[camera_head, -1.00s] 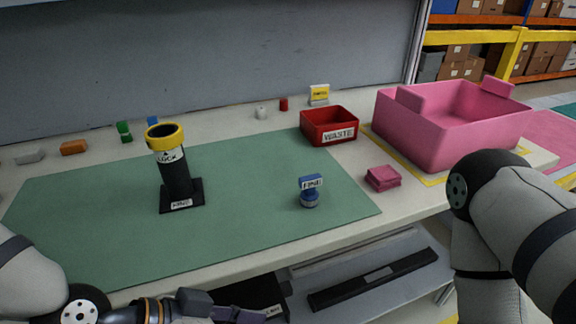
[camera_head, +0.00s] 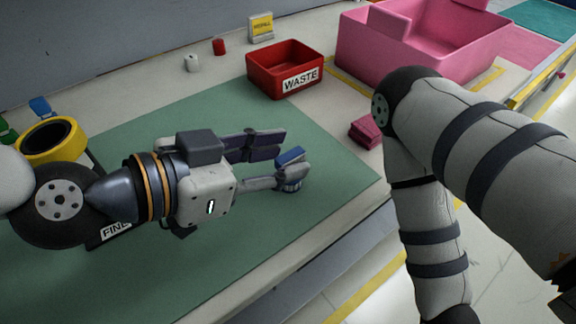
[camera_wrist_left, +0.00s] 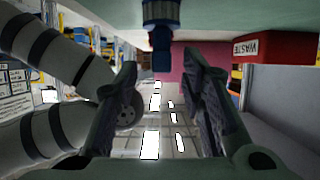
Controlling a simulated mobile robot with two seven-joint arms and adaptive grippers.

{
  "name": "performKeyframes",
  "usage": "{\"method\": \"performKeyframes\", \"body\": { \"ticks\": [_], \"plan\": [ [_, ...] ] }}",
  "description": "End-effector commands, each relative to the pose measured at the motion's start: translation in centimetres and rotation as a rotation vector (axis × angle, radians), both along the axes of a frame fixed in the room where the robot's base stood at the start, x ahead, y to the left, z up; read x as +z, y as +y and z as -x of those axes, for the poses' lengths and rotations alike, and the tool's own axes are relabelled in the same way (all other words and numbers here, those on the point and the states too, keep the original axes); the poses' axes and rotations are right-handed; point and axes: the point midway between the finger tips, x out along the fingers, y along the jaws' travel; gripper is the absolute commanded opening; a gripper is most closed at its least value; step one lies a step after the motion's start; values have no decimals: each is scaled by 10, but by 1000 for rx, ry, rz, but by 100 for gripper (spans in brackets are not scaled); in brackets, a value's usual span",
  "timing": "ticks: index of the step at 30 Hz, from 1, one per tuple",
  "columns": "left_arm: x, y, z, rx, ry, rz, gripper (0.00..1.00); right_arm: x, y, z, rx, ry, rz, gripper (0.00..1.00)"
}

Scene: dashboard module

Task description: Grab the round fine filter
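The round fine filter (camera_head: 291,170) is a small blue piece with a flat top and a round base. It stands on the green mat (camera_head: 330,190). My left gripper (camera_head: 281,160) is open and low over the mat, its fingertips pointing right at the filter. The near finger overlaps the filter's left edge in the head view. In the left wrist view the filter (camera_wrist_left: 161,14) shows at the top centre, in line with the gap between the spread fingers (camera_wrist_left: 155,66). I cannot tell whether a finger touches it. My right gripper is out of view.
A red WASTE bin (camera_head: 285,72) and a pink bin (camera_head: 425,45) stand behind. Pink blocks (camera_head: 365,131) lie at the mat's right. Mat in front of the gripper is clear.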

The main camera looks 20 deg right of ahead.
Motion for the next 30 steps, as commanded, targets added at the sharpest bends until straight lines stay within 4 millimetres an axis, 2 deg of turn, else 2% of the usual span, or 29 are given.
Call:
{"method": "performKeyframes", "body": {
  "ticks": [4, 11, 15, 16, 26, 30],
  "plan": [
    [-10, -19, -6, -1, 2, 0, 37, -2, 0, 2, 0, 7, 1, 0],
    [-9, -21, -8, 0, 0, 0, 37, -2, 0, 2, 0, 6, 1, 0],
    [-9, -21, -8, 0, 0, 0, 5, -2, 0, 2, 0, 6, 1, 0],
    [-9, -20, -8, 0, 0, 0, 0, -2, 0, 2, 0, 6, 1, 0],
    [-9, -20, -7, 1, 0, 0, 0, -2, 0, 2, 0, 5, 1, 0],
    [2, -22, -7, 3, -7, 0, 0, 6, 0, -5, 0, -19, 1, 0]
  ]
}}
